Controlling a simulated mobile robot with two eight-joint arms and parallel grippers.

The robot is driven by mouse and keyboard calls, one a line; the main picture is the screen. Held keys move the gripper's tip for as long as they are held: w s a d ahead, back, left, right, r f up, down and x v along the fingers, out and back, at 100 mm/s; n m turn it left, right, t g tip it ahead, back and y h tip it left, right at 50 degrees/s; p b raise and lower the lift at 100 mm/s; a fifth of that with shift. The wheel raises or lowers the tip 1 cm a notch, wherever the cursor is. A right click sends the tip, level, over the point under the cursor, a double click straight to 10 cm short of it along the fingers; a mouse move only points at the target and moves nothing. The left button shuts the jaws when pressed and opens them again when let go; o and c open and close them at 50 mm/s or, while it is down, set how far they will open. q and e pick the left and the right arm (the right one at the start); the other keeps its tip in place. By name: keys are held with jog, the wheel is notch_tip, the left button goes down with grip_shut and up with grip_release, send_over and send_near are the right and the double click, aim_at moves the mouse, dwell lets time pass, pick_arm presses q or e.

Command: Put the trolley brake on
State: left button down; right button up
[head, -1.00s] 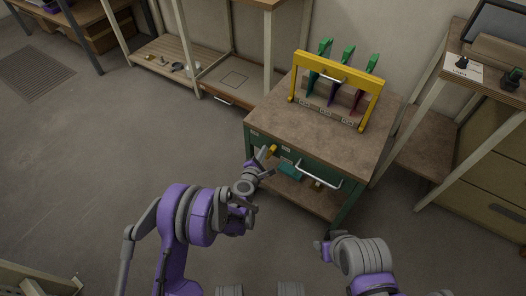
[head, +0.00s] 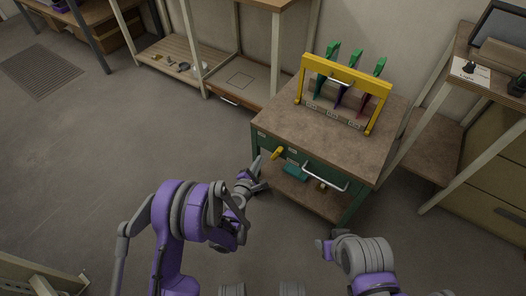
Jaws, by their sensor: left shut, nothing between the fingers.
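The trolley (head: 276,128) is a green cabinet with a brown top, in the middle right of the head view. A yellow lever (head: 277,153) sticks out at its front left, above the lower shelf; I take it to be the brake, but its exact setting is too small to tell. My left gripper (head: 257,164) is shut and empty, just left of the lever with a small gap seen between them. My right gripper (head: 322,246) is low in front of the trolley, apart from it; its fingers are too small to read.
A yellow frame (head: 346,76) with several green-handled tools stands on the trolley top. A pale handle (head: 322,178) juts from its front. A shelf rack (head: 436,150) stands close on the right, a low bench (head: 242,80) behind left. The floor on the left is clear.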

pick_arm(q)
jog(key=shift+s+a+f, duration=0.15)
jog(key=shift+s+a, duration=0.15)
jog(key=shift+s, duration=0.4)
jog(key=shift+s+a+f, duration=0.1)
jog(key=shift+s+a, duration=0.2)
jog(key=shift+s, duration=0.4)
pick_arm(e)
jog(key=shift+a, duration=0.1)
